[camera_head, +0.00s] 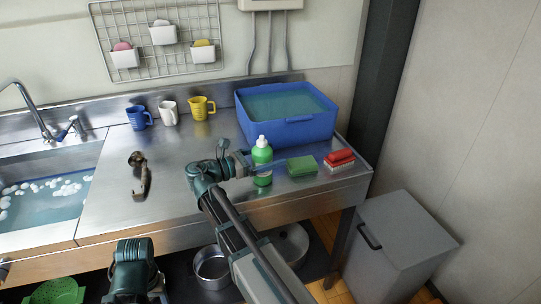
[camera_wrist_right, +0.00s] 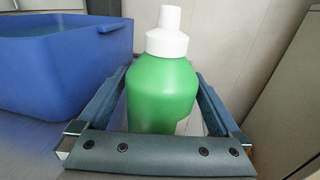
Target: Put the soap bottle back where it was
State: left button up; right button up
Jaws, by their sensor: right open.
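The soap bottle (camera_head: 262,155) is green with a white cap and a pale label. It stands upright near the front edge of the steel counter (camera_head: 190,190), in front of the blue tub. My right gripper (camera_head: 266,164) is open around the bottle's body. In the right wrist view the bottle (camera_wrist_right: 163,90) stands between the two fingers of the gripper (camera_wrist_right: 162,92), with a gap visible on the right; its lower part is partly hidden by the gripper's bar. Part of my left arm shows at the bottom of the head view, but its gripper cannot be made out.
The blue tub (camera_head: 300,129) of water stands behind the bottle. A green sponge (camera_head: 301,166) and a red brush (camera_head: 340,157) lie to its right. Blue (camera_head: 138,118), white (camera_head: 168,112) and yellow (camera_head: 200,108) mugs stand at the back. The counter's middle is mostly clear.

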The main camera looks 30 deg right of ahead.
jog(key=a, duration=0.8)
jog(key=w+a, duration=0.1)
jog(key=a, duration=0.3)
jog(key=shift+d, duration=0.1)
